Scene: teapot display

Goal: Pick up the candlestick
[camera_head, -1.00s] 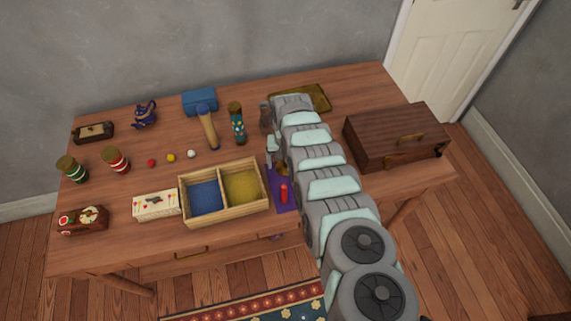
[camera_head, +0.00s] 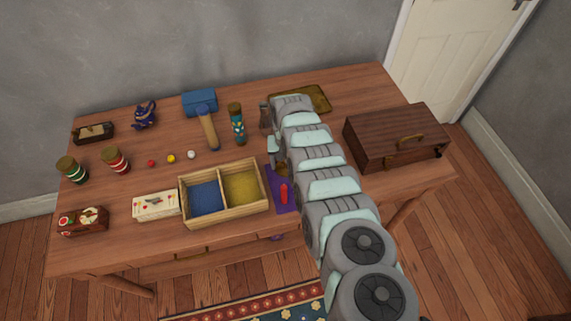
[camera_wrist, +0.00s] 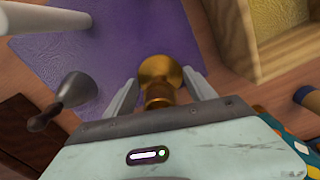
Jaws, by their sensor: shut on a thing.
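The brass candlestick (camera_wrist: 160,72) is between the two fingers of my gripper (camera_wrist: 163,88) in the wrist view, with its flared round end facing up in the picture. My gripper is shut on it. The purple cloth (camera_wrist: 115,65) shows behind it; I cannot tell whether the candlestick touches the cloth. My arm hides most of the gripper there.
A red candle (camera_head: 284,194) stands on the cloth. A two-part wooden box (camera_head: 218,172) is just left of it. A wooden chest (camera_head: 396,137) is to the right, a brass tray (camera_head: 318,97) at the back.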

